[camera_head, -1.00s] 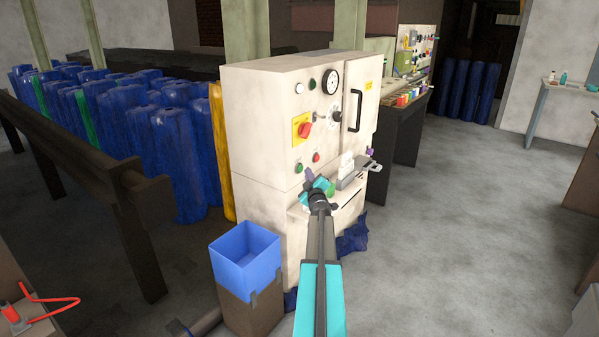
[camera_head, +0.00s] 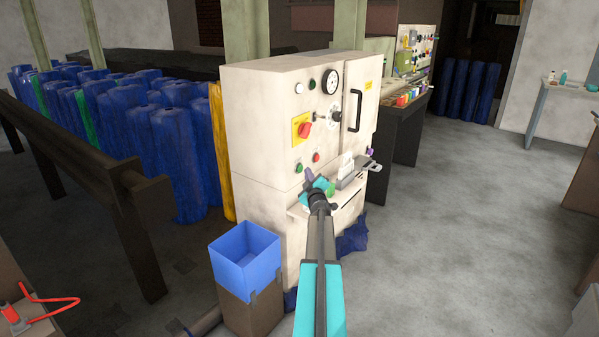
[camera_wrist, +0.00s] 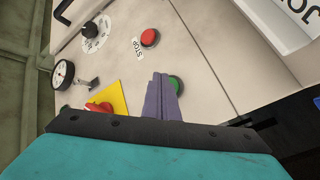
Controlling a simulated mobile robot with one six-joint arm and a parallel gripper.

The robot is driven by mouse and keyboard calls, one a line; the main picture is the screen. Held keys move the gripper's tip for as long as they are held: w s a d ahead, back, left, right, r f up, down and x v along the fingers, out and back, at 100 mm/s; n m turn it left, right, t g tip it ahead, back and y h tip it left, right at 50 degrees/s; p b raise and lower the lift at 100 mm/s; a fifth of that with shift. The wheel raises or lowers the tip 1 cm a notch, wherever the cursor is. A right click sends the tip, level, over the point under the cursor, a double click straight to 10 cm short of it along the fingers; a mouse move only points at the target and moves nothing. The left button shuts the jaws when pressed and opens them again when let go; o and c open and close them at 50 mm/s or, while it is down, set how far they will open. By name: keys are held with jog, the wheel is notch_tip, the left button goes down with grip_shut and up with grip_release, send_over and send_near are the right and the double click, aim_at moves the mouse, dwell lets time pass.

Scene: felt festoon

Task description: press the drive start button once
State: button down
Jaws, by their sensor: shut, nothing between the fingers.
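The control cabinet (camera_head: 265,130) stands in the middle of the head view. A green button (camera_head: 299,168) and a red button (camera_head: 316,157) sit low on its front. In the wrist view the green button (camera_wrist: 177,84) is partly hidden behind my fingers. The red button (camera_wrist: 150,37) there has a STOP label beside it. No label for the green button is visible. My gripper (camera_head: 309,173) is shut and empty. Its purple fingertips (camera_wrist: 161,78) appear right beside the green button in the wrist view. I cannot tell whether they touch it.
A red rotary switch on a yellow plate (camera_head: 301,129), a gauge (camera_head: 330,77) and a door handle (camera_head: 355,110) are above on the cabinet. A small ledge (camera_head: 352,181) juts out near my wrist. A blue bin (camera_head: 245,258) stands in front. Open floor lies right.

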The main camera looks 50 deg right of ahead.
jog(key=shift+w+b, duration=0.5)
jog(key=shift+w, duration=0.45)
dwell(1.1)
jog(key=shift+s, duration=0.15)
dwell(0.3)
jog(key=shift+s+p, duration=0.6)
jog(key=shift+s, duration=0.2)
jog(key=shift+s, duration=0.15)
jog(key=s+p, duration=0.2)
jog(key=s, duration=0.2)
jog(key=shift+s+p, duration=0.35)
dwell(0.7)
jog(key=shift+s, duration=0.15)
